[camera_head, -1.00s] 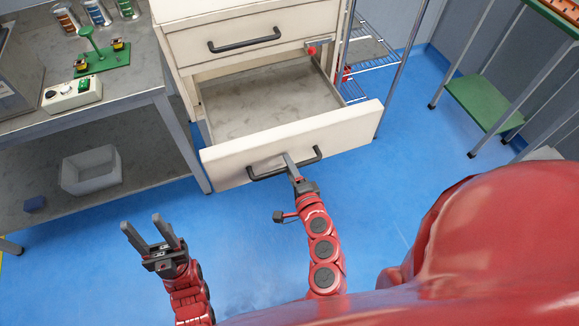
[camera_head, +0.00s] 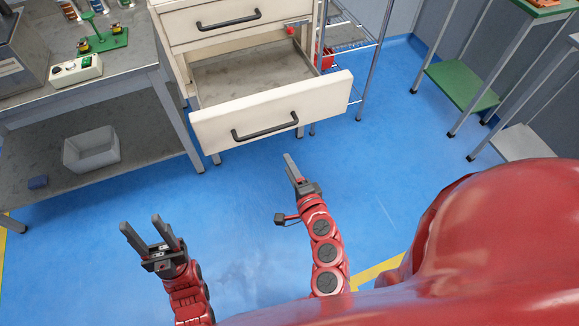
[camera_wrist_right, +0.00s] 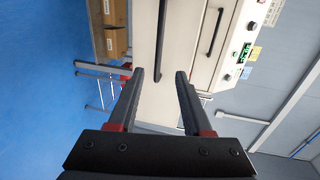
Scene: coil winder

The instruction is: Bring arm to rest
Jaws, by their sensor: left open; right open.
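My right gripper (camera_head: 291,166) is open and empty over the blue floor, in front of the lower drawer (camera_head: 275,113) and apart from its black handle (camera_head: 265,132). That drawer is pulled out and looks empty inside. In the right wrist view the open fingers of my right gripper (camera_wrist_right: 167,78) are spread in front of the cream cabinet front and a dark handle (camera_wrist_right: 203,45). My left gripper (camera_head: 149,230) is open and empty over the floor at the lower left, apart from everything.
A grey workbench (camera_head: 120,78) stands at the left, with a control box (camera_head: 76,70) on top and a white bin (camera_head: 92,149) on its lower shelf. A wire rack (camera_head: 345,45) is right of the cabinet. Green-shelved stands (camera_head: 460,87) are at the far right. Floor between is clear.

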